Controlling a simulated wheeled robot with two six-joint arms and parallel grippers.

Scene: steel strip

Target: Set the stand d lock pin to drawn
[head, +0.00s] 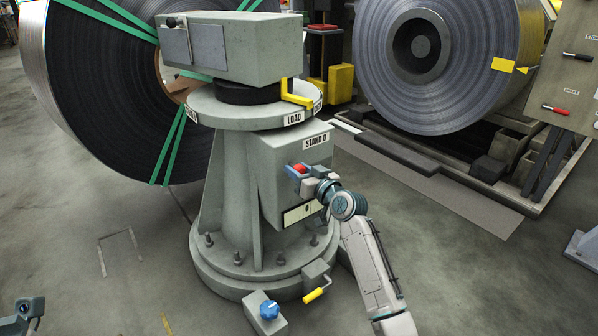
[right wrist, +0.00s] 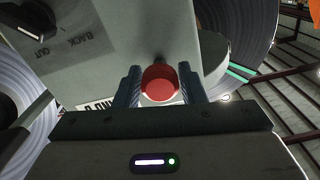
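Stand D is a grey pedestal (head: 232,185) with a "STAND D" label on its housing (head: 290,160). A red knob (head: 299,169), which looks like the lock pin's handle, sits on the housing's front. My right gripper (head: 299,172) reaches it from the lower right. In the right wrist view the red knob (right wrist: 160,84) fills the gap between the two fingers (right wrist: 160,88), which press close on both sides. A short dark shaft shows behind the knob. Whether the pin is in or drawn I cannot tell. My left gripper's fingers are out of frame.
A grey turning head (head: 235,45) sits on the stand's "LOAD" collar (head: 255,108), with a yellow bracket (head: 296,93). A blue knob (head: 269,309) and a yellow-handled crank (head: 317,290) are low at the base. Large steel coils (head: 105,95) stand behind.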

